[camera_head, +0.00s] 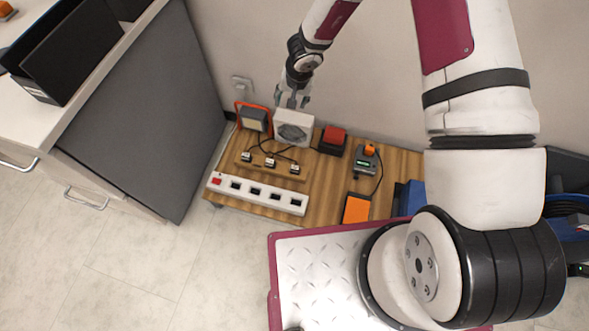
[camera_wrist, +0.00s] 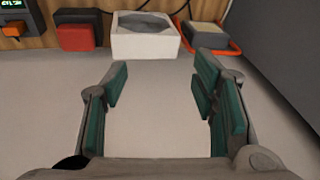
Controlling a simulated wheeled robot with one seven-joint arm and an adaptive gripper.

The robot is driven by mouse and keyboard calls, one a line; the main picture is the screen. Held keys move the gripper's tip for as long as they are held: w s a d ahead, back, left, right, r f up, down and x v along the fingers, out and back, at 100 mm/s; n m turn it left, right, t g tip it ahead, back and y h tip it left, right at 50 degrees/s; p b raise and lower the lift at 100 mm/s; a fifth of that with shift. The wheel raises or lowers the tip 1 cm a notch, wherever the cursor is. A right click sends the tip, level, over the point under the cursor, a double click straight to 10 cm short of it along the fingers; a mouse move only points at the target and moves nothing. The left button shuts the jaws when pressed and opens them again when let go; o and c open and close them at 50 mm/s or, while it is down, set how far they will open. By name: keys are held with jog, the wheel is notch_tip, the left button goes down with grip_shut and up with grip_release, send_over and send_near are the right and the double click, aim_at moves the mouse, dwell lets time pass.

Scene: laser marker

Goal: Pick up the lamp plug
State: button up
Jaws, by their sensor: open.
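Several small dark plugs with pale tops stand in a row on a wooden block: a left one (camera_head: 247,157), a middle one (camera_head: 270,163) and a right one (camera_head: 295,169). Dark cords run from them toward the things behind; I cannot tell for certain which plug is the lamp's. The lamp (camera_head: 254,119), with an orange frame, stands behind the left plug and also shows in the wrist view (camera_wrist: 207,37). My gripper (camera_head: 291,101) is open and empty, behind the white fan box and apart from the plugs. In the wrist view its fingers (camera_wrist: 162,88) are spread over bare surface; no plug shows there.
The white fan box (camera_head: 293,127) stands between my gripper and the plugs. A white power strip (camera_head: 256,194) with a red switch lies in front of the plugs. A grey cabinet side (camera_head: 150,110) rises at left.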

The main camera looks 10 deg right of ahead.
jog(key=s+f+m+g+h+b, duration=0.15)
jog(key=s+f, duration=0.25)
jog(key=f, duration=0.4)
jog(key=s+f+n+g+b, duration=0.15)
jog(key=s+f, duration=0.25)
jog(key=f, duration=0.4)
jog(key=m+b, duration=0.1)
jog(key=b, duration=0.2)
send_over(295, 166)
notch_tip(295, 166, down, 8)
jog(key=shift+w+d+r, duration=0.1)
jog(key=shift+d+r, duration=0.05)
jog(key=shift+f+b, duration=1.55)
jog(key=shift+f, duration=1.45)
jog(key=shift+r, duration=0.1)
jog(key=shift+c, duration=0.5)
grip_shut()
